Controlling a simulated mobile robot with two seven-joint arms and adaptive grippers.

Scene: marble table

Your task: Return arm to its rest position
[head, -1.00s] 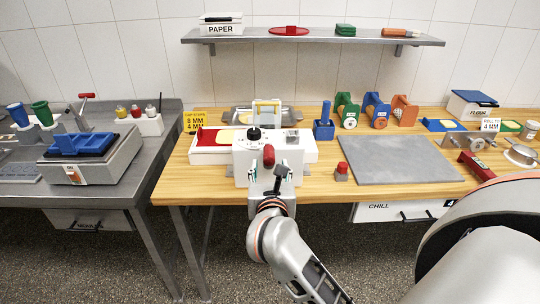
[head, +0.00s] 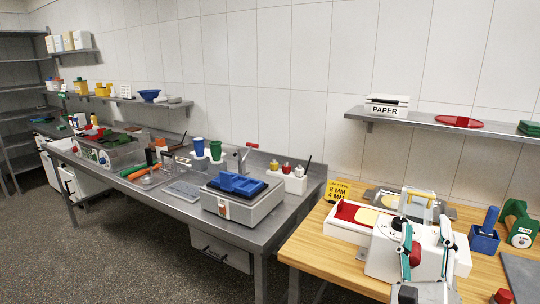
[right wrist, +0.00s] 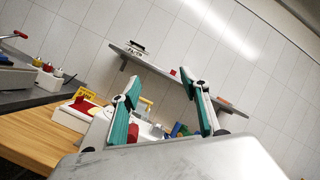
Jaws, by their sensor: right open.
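My right gripper (head: 427,250) is in front of the white dough-rolling-type machine (head: 380,262) on the wooden table in the head view. Its two teal-padded fingers point up and stand apart with nothing held between them. In the right wrist view the right gripper (right wrist: 166,105) also shows spread fingers, with the shelf and wall behind. From the head view I cannot tell how far the fingers are from the machine, which they partly cover. My left gripper is not in view.
A red knob (head: 415,254) shows on the machine behind the fingers. A blue holder (head: 484,242) and green dispenser (head: 520,228) stand to the right. A wall shelf (head: 430,122) is above. A steel table (head: 285,205) with a scale-like device (head: 240,199) stands left; dark floor lies in front.

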